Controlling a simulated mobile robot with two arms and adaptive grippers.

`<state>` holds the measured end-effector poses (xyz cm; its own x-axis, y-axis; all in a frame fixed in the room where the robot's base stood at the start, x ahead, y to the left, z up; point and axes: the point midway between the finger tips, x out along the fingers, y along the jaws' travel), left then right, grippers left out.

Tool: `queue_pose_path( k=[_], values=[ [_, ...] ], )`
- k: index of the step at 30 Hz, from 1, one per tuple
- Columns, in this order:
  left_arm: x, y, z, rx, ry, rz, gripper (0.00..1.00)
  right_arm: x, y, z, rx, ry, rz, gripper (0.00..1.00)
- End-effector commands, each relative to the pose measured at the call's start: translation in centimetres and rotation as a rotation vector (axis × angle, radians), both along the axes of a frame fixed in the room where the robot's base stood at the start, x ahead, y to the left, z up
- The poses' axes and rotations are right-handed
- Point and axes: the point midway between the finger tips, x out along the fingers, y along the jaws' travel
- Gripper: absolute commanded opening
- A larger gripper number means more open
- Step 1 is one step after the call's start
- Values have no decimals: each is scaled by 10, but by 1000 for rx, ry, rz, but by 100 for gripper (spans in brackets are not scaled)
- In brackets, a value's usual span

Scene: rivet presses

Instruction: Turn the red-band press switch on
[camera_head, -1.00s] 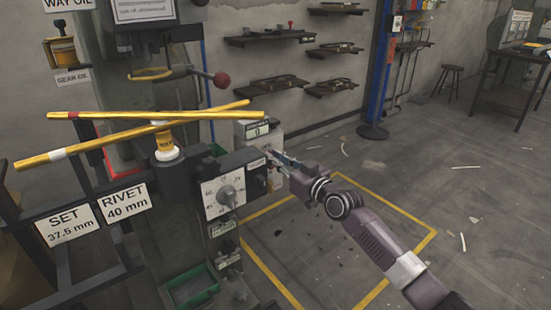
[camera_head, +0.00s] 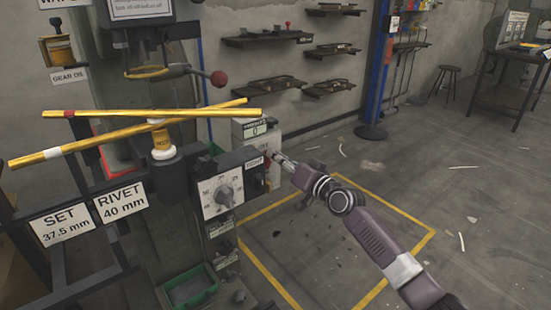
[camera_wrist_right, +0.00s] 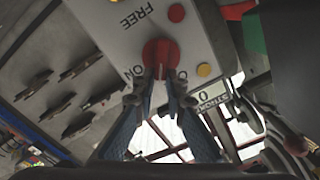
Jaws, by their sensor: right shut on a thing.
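The red switch knob (camera_wrist_right: 160,52) sits on a pale box face with FREE and ON lettering in the right wrist view. My right gripper (camera_wrist_right: 161,72) is shut on this knob, with a fingertip on each side. The fingers hide part of the knob, and I cannot tell its exact setting. In the head view the right gripper (camera_head: 274,155) reaches the switch box (camera_head: 250,134) beside the press, where the knob is mostly hidden. A yellow bar with a red band (camera_head: 190,113) lies across the press, crossing a yellow bar with a white band (camera_head: 100,144). My left gripper is not in view.
A dial panel (camera_head: 221,192) stands just left of my right gripper. A lever with a red ball (camera_head: 218,78) stands above. A green bin (camera_head: 190,288) sits low on the press. The yellow-outlined floor (camera_head: 330,240) is largely clear.

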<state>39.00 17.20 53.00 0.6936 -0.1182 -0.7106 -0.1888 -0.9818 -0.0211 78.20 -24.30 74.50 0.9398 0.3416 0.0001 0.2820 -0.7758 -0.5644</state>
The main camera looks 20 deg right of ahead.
Motion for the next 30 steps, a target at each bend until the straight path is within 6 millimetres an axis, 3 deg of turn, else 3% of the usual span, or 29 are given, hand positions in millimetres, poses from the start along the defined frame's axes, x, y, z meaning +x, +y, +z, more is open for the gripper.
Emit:
queue_pose_path(
  k=[8,14,30],
  values=[
    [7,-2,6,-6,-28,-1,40,2,-5,-5,249,91,-1,0],
    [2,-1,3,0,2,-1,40,3,-7,-8,426,156,-1,0],
    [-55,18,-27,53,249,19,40,4,-10,-18,822,299,-1,0]
  ],
)
